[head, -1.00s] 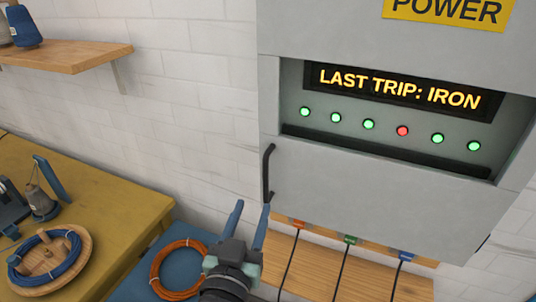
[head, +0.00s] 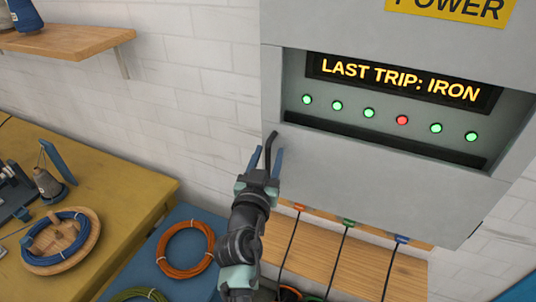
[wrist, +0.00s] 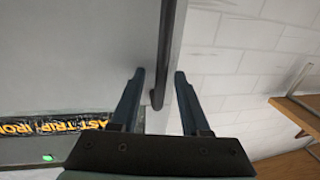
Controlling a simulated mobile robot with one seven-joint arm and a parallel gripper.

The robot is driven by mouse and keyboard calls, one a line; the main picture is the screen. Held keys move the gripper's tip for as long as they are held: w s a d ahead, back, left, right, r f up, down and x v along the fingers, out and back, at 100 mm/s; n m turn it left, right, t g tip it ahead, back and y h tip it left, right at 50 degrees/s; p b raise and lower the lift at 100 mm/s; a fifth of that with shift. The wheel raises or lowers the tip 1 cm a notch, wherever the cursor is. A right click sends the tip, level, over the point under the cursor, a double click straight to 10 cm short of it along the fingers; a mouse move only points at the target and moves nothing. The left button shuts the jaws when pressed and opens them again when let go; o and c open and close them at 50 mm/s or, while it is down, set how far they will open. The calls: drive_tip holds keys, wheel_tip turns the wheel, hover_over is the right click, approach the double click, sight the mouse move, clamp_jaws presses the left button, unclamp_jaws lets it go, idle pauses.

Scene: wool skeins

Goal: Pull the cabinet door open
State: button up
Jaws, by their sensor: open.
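The grey cabinet (head: 370,185) hangs on the white brick wall, its door shut as far as I can see. A black bar handle (head: 269,148) is fixed upright near the door's left edge. My gripper (head: 266,160) is at the handle's lower part, its blue fingers open. In the wrist view the handle (wrist: 164,60) runs down between the two fingertips of my gripper (wrist: 160,76). Its lower end sits between the fingers, with a gap visible on both sides. The cabinet door (wrist: 75,55) shows on the left there.
The cabinet's recess holds a display reading "LAST TRIP: IRON" (head: 400,82) and a row of lamps, one red. Below are a wooden board with cables (head: 320,255), a blue surface with an orange coil (head: 186,250), and a yellow table (head: 110,180) at left.

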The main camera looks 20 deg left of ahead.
clamp_jaws()
idle(1.5)
